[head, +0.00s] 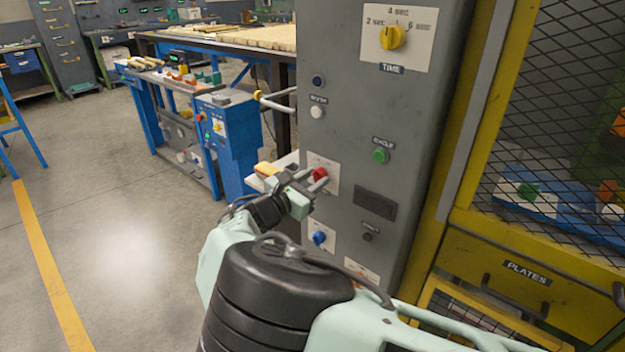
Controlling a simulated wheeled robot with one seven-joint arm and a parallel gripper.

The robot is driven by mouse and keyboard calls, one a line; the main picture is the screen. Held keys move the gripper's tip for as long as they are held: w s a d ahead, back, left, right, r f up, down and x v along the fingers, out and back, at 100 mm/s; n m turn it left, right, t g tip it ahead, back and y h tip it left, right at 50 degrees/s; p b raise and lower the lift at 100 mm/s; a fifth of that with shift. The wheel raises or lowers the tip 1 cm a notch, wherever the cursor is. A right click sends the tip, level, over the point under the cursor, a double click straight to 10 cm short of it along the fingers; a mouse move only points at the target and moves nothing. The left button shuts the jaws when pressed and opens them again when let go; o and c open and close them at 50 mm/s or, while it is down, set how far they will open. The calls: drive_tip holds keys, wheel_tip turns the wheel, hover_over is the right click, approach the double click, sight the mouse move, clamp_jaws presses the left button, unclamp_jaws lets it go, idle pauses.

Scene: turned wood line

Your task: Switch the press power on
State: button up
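The grey press panel (345,110) stands upright in the middle of the head view. A red knob or switch (320,173) sits on a pale plate at its left side; the plate's lettering is too small to read. My gripper (316,180) is at this red switch, with its two fingers apart and pointing at the panel. The switch shows between and just beyond the fingertips. I cannot tell whether the fingers touch it. My gripper hides part of the plate.
The panel also has a yellow TIME dial (393,37), a green CYCLE button (381,156), a white button (316,112) and a blue knob (319,238). A yellow mesh guard (560,120) stands right. A blue bench (185,150) is behind left; floor at left is clear.

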drive_tip(key=shift+f+m+b, duration=0.1)
drive_tip(key=shift+m+b, duration=0.2)
drive_tip(key=m+b, duration=0.2)
drive_tip(key=m, duration=0.1)
drive_tip(key=shift+f, duration=0.15)
drive_tip(key=m+b, duration=0.2)
drive_tip(key=m, duration=0.1)
drive_tip(key=shift+s+m+b, duration=0.1)
drive_tip(key=shift+m+b, duration=0.2)
drive_tip(key=shift+b, duration=0.1)
drive_tip(key=m+b, duration=0.3)
drive_tip(key=m, duration=0.1)
drive_tip(key=shift+m, duration=0.3)
drive_tip(key=o, duration=1)
drive_tip(key=shift+d, duration=0.1)
drive_tip(key=b+v, duration=0.1)
drive_tip(key=v, duration=1.6)
drive_tip(key=shift+s, duration=0.2)
